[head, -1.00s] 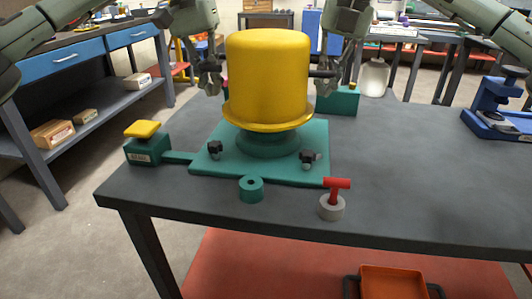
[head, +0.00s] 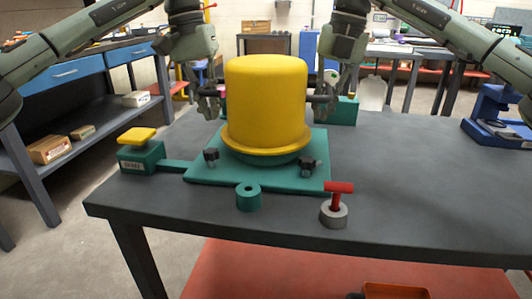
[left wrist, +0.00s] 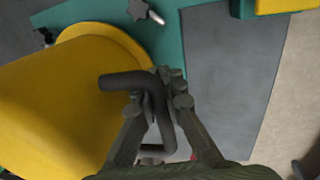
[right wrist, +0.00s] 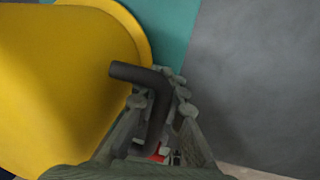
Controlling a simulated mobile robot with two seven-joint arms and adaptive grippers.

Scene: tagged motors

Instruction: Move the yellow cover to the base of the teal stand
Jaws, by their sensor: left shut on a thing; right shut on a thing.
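The yellow cover (head: 267,100) is an upright dome with a flared rim. It sits low over the round seat of the teal stand (head: 310,178); a strip of teal shows under the rim, and I cannot tell whether they touch. My left gripper (head: 208,100) is shut on the cover's left dark handle (left wrist: 150,88). My right gripper (head: 328,98) is shut on the right dark handle (right wrist: 155,95). The cover also fills the left of the left wrist view (left wrist: 50,100) and the right wrist view (right wrist: 60,80). The seat is mostly hidden by the cover.
Black knobs (head: 211,155) (head: 307,165) stand on the stand's front corners. A teal box with a yellow button (head: 138,135) is at left. A teal ring (head: 248,198) and a red T-handle (head: 338,190) are in front.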

